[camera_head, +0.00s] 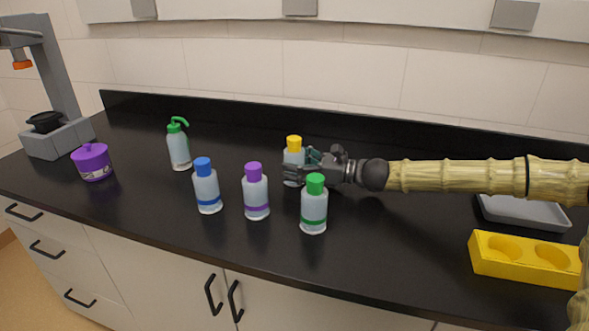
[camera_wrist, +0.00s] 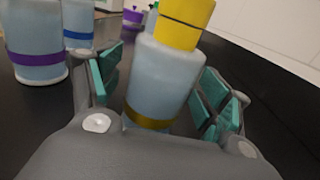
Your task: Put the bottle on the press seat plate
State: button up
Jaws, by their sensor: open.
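A clear bottle with a yellow cap and yellow band (camera_head: 293,157) stands upright on the black counter. My gripper (camera_head: 300,172) reaches it from the right, level and low, with its fingers open. In the wrist view the yellow-capped bottle (camera_wrist: 163,82) stands between the teal finger pads, with dark gaps visible on both sides. Its lower part is partly hidden by my gripper in the head view. The grey press (camera_head: 58,85) stands at the far left end of the counter. A black round piece (camera_head: 45,121), seemingly its seat plate, sits on its base under an orange tip (camera_head: 22,65).
Bottles with green (camera_head: 314,207), purple (camera_head: 256,193) and blue caps (camera_head: 207,188) stand in front. A green-spouted bottle (camera_head: 179,149) and purple jar (camera_head: 92,162) stand left. A yellow holed block (camera_head: 522,262) and grey tray (camera_head: 522,213) lie right. The counter's back strip is clear.

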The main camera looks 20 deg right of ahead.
jog(key=c, duration=1.2)
jog(key=shift+c, duration=0.9)
jog(key=shift+r, duration=0.1)
